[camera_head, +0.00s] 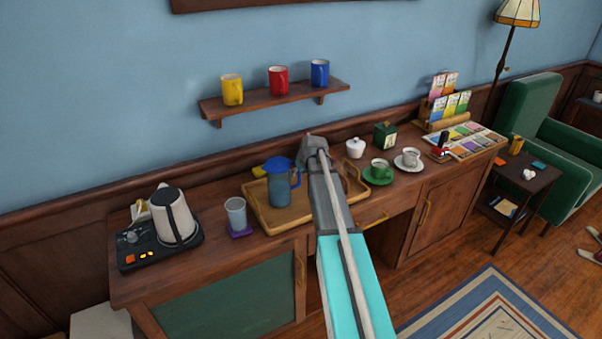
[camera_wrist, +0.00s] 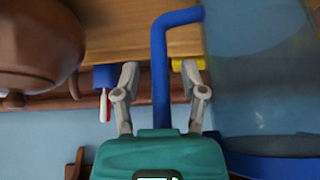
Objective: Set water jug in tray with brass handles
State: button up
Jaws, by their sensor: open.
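The blue water jug (camera_head: 280,188) stands upright inside the wooden tray (camera_head: 262,222), toward its left end, with its handle facing right. My gripper (camera_head: 313,150) reaches to the tray just right of and behind the jug; my arm covers the tray's middle. In the wrist view my gripper (camera_wrist: 160,68) is open, its two fingers on either side of the jug's blue handle (camera_wrist: 160,75) and apart from it. The translucent jug body (camera_wrist: 258,60) fills the right of that view. A handle (camera_head: 357,166) shows at the tray's right end.
A kettle on its base (camera_head: 174,215) and a cup on a purple coaster (camera_head: 236,212) stand left of the tray. A white lidded pot (camera_head: 355,148), green cup (camera_head: 380,170) and white cup (camera_head: 410,158) stand right. A brown rounded vessel (camera_wrist: 40,40) is close in the wrist view.

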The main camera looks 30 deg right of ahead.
jog(key=shift+r, duration=0.15)
jog(key=p+v, duration=1)
jog(key=v, duration=0.1)
jog(key=shift+s+r, duration=0.25)
jog(key=shift+r, duration=0.1)
dwell(0.7)
jog(key=s+a+f+g, duration=0.2)
jog(key=s+a+g, duration=0.4)
jog(key=s+a, duration=1.6)
jog(key=a, duration=0.4)
jog(key=shift+s+a+f, duration=0.25)
jog(key=shift+s+a, duration=0.05)
jog(key=shift+a, duration=0.05)
